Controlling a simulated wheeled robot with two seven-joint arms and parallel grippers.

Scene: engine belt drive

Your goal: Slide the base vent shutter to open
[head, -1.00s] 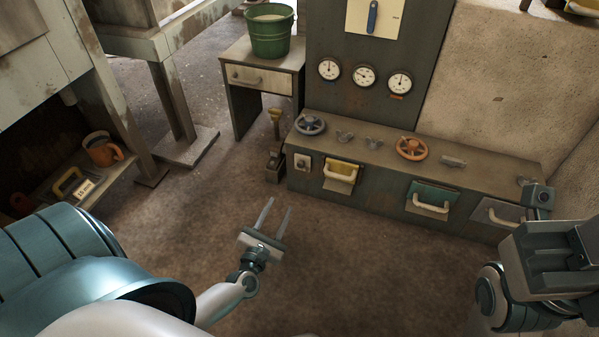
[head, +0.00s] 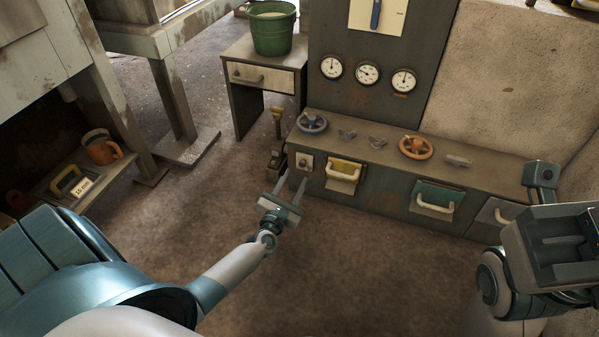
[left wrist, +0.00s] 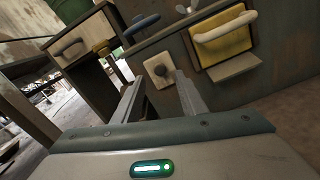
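Several shutter-like panels with pale handles are set in the front of a low console base (head: 390,205): a yellow one (head: 343,171), a teal one (head: 436,197) and a grey one (head: 499,214) partly hidden by my right arm. I cannot tell which is the vent shutter. The yellow panel (left wrist: 224,45) shows large in the left wrist view, right of my fingers. My left gripper (head: 292,179) is open and empty, its fingers before the console's left end, near a knob on a pale plate (head: 304,163). My right arm is at the right edge; its fingers are not clear.
Handwheels, a grey-blue one (head: 312,123) and an orange one (head: 416,147), stand on the console top. A small drawer table (head: 262,75) with a green bucket (head: 273,30) stands left of the console. The floor before the console is clear.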

